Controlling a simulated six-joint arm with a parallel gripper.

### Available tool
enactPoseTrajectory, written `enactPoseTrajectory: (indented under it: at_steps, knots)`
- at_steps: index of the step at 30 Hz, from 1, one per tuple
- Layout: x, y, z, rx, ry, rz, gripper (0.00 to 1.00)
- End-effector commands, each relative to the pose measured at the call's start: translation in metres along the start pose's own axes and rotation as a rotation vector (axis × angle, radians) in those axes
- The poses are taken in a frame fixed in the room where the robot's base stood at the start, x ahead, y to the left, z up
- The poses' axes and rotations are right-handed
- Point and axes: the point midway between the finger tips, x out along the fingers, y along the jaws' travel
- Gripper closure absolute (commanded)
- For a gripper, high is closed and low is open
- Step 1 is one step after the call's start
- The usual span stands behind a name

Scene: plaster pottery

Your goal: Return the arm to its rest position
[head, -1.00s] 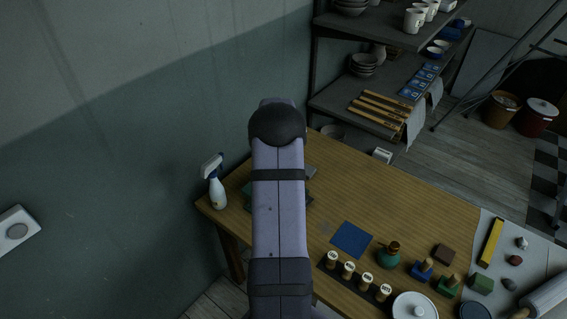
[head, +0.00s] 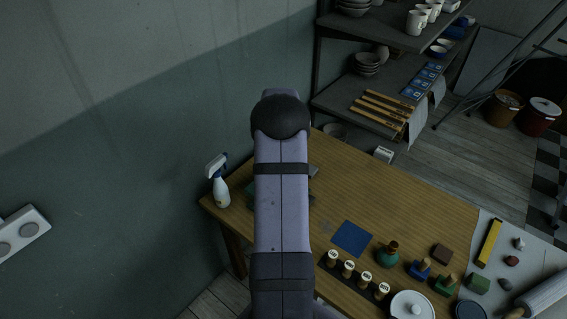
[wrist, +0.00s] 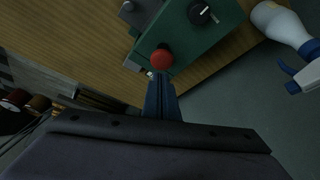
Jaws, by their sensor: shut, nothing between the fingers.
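My arm rises in the middle of the head view, and its end is hidden there behind my own links. In the wrist view my gripper (wrist: 160,78) is shut and empty, its fingers pressed together. Beyond the fingertips lies a green box with a red button (wrist: 163,59) and a black knob (wrist: 202,12). I cannot tell the gap between the fingertips and the button. In the head view my arm hides most of the green box.
A spray bottle (head: 220,188) stands at the table's left corner; it also shows in the wrist view (wrist: 281,27). The wooden table (head: 400,195) holds a blue square (head: 351,238), a row of stamps (head: 348,270) and a white lidded jar (head: 411,305). A shelf (head: 345,100) stands behind.

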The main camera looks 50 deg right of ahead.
Motion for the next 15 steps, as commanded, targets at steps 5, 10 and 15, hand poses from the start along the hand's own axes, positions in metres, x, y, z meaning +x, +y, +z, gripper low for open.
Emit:
enactPoseTrajectory:
  at_steps: [5,10,15]
  knots:
    - [0.0,0.0,0.0,0.0,0.001,0.0,1.0]
    - [0.0,0.002,0.009,-0.075,-0.035,0.006,1.0]
    - [0.012,0.009,0.077,-0.13,-0.198,0.012,1.0]
